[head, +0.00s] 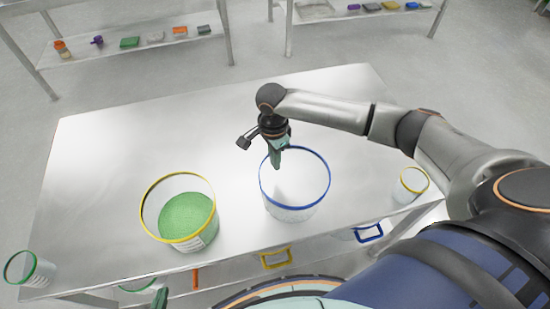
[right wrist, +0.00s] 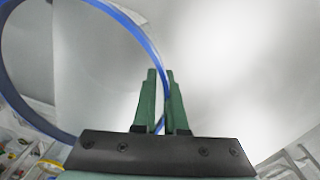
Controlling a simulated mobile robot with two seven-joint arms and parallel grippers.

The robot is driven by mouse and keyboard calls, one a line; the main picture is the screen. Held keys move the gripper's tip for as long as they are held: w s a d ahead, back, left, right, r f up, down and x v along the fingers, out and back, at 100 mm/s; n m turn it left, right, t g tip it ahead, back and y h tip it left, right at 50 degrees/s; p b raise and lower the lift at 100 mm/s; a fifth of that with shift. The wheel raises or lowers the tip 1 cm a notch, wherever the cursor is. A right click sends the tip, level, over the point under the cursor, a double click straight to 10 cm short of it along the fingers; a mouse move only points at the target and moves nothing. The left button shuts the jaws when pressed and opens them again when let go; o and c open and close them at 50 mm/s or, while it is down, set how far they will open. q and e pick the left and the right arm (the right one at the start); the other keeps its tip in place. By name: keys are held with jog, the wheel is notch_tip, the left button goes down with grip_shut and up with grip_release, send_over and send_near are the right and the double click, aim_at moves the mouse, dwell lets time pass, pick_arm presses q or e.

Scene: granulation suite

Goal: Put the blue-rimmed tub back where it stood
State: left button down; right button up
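The blue-rimmed tub (head: 308,214) is whitish, looks upright and stands at or just over the middle front of the steel table; I cannot tell whether its base touches the top. I see no coloured contents in it. My right gripper (head: 275,160) points down at the tub's far-left rim. In the right wrist view the blue rim (right wrist: 137,33) runs between the green fingers of this gripper (right wrist: 161,75), which look closed on it. Only a green tip of my left gripper (head: 160,298) shows at the bottom edge, so its opening is hidden.
A yellow-rimmed tub of green granules (head: 187,216) stands left of the blue-rimmed one on the table (head: 120,135). A small yellow-rimmed cup (head: 404,193) is at the right, a green-rimmed cup (head: 38,273) at the front left. The table's back and middle are clear.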

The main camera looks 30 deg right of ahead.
jog(key=o, duration=0.3)
jog(key=r, duration=1.2)
jog(key=shift+w+r+p, duration=0.15)
jog(key=shift+w+p, duration=0.15)
